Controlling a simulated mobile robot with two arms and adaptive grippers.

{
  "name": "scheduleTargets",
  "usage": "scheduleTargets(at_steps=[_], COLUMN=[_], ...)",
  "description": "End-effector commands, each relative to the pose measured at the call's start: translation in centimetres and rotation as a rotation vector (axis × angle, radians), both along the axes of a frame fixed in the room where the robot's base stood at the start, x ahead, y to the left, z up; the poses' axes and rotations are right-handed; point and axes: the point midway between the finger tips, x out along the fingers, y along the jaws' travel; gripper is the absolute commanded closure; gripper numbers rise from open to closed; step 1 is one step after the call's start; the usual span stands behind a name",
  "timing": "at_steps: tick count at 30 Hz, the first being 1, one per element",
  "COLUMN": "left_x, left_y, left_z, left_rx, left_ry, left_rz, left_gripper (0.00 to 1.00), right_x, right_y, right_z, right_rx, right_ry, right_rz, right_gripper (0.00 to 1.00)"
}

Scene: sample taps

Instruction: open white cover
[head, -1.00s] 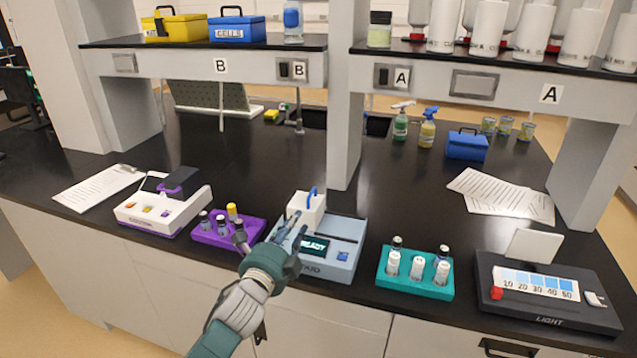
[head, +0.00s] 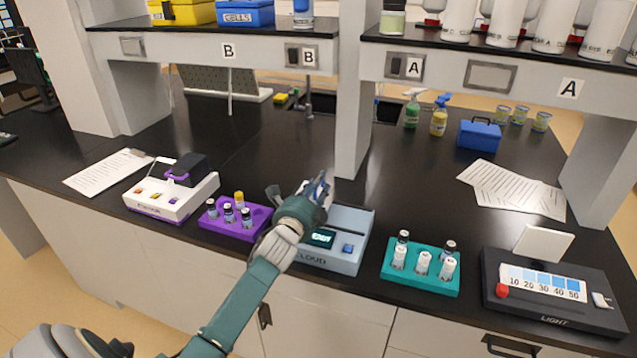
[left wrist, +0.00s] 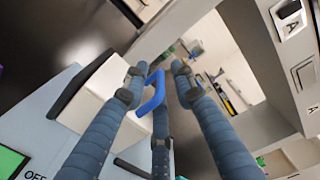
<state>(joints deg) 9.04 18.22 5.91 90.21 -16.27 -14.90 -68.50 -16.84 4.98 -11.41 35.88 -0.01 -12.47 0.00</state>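The white cover (left wrist: 98,92) shows in the left wrist view as a white block with a blue loop handle (left wrist: 153,93). It belongs to the blue-grey device (head: 349,228) marked CLOUD, which has a small lit display. In the head view my left gripper (head: 318,188) is over the device's left part and hides most or all of the cover. In the left wrist view its fingers are spread, with the handle between the left and right fingertips. Whether any finger touches the handle I cannot tell. My right gripper is in neither view.
A purple rack (head: 228,228) with vials stands left of the device, and a white instrument (head: 170,198) farther left. A teal rack (head: 420,277) and a dark LIGHT box (head: 555,312) stand to the right. A shelf post (head: 352,125) rises just behind the device.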

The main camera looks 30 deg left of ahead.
Motion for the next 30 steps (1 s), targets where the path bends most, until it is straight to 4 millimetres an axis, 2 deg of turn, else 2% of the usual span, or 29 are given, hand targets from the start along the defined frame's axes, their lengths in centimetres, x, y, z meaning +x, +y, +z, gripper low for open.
scheduleTargets(at_steps=[3, 9, 13, 14, 22, 26, 30], left_x=[0.3, 0.3, 0.3, 0.3, 0.3, 0.9, 1.7], left_y=[0.0, 0.0, 0.0, 0.0, -0.2, -2.4, -5.8], left_z=[0.0, 0.0, 0.0, 0.0, 0.0, -0.2, -0.3], left_rx=[-0.001, -0.001, -0.001, -0.001, -0.002, -0.007, -0.008], left_ry=[0.000, 0.000, 0.000, 0.000, -0.001, -0.002, -0.002], left_rz=[0.000, 0.000, 0.000, 0.000, 0.000, -0.003, -0.003], left_gripper=[0.74, 0.74, 0.97, 1.00, 1.00, 1.00, 1.00], right_x=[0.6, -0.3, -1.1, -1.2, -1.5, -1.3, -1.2], right_y=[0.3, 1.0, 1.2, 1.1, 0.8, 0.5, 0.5], right_z=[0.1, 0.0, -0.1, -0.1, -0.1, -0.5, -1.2], right_rx=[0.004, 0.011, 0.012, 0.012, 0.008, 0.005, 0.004], right_ry=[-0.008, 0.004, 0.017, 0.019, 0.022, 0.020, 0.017], right_rz=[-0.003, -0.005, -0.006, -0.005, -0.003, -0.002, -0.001], right_gripper=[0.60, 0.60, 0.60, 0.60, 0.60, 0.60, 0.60])
